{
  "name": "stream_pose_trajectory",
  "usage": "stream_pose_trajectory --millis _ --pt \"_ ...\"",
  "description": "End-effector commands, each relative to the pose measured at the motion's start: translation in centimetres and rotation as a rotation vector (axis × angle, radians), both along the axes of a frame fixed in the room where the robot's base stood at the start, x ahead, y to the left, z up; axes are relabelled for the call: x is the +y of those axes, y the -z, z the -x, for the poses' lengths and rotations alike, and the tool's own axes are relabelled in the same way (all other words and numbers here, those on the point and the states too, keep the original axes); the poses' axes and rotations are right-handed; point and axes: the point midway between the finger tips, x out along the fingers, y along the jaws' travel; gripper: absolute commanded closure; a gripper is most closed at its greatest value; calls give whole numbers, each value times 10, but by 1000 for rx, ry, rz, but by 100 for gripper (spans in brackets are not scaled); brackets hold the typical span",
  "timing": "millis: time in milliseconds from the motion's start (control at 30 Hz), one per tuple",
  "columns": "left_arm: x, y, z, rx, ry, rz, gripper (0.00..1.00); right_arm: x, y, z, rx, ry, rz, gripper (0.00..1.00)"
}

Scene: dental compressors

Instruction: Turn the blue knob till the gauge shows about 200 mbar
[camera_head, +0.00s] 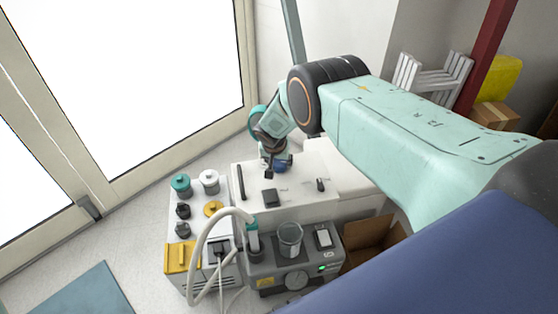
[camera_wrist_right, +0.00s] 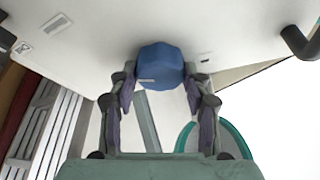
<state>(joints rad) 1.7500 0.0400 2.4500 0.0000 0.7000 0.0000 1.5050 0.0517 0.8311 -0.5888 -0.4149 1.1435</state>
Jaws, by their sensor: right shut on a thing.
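The blue knob (camera_head: 284,161) sits at the far end of the white machine top (camera_head: 312,203), partly hidden by my right gripper (camera_head: 271,163) in the head view. In the right wrist view the knob (camera_wrist_right: 160,65) is a faceted blue cap with a pale mark on its face. The two fingers of my right gripper (camera_wrist_right: 161,78) stand on either side of it, shut on it. I cannot make out a gauge reading in either view. My left gripper is not in view.
A grey unit (camera_head: 289,262) with a beaker (camera_head: 290,239) and a pale hose (camera_head: 202,243) stands in front. Teal, white, black and yellow caps (camera_head: 181,184) are at the left. A dark handle (camera_wrist_right: 298,42) sticks out in the wrist view. A cardboard box (camera_head: 373,240) lies at the right.

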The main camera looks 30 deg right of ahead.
Motion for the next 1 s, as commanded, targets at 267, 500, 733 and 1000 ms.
stream_pose_trajectory --millis 267,500,733,1000 --pt "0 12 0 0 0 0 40 1 3 0 2 138 0 83" --pt "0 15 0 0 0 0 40 1 2 0 3 191 -1 83" --pt "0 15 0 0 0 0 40 2 1 0 4 200 -1 83" --pt "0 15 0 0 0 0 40 2 2 1 4 199 -2 48"
